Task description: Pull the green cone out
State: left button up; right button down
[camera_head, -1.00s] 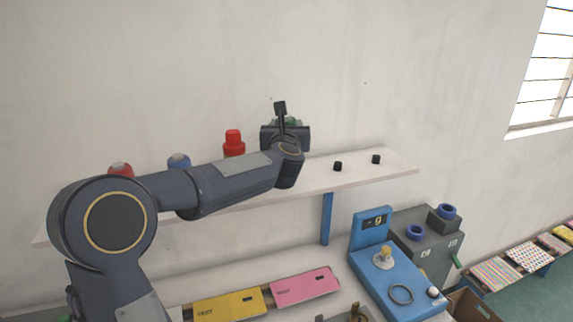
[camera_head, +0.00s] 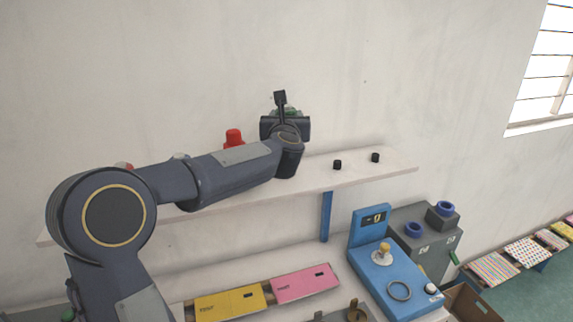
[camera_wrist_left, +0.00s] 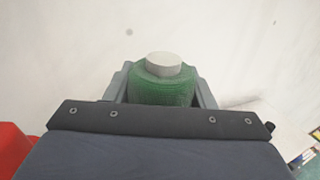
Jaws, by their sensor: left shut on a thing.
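The green cone (camera_wrist_left: 162,85) is a green thread-wound cone with a pale top, between the two fingers of my left gripper (camera_wrist_left: 163,88) in the left wrist view. My left gripper is shut on it. In the head view only a sliver of green (camera_head: 291,112) shows behind my left wrist, above the shelf (camera_head: 345,172). Most of the cone and the fingertips are hidden there. Whether the cone's base touches the shelf cannot be seen. My right gripper is not in view.
A red cone (camera_head: 233,138) stands on the shelf left of my wrist. Two black pegs (camera_head: 337,165) stand on the shelf to the right. Below are a yellow box (camera_head: 228,302), a pink box (camera_head: 303,285) and a blue machine (camera_head: 395,280).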

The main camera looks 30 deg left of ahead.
pick_arm(q)
jog(key=shift+r, duration=2)
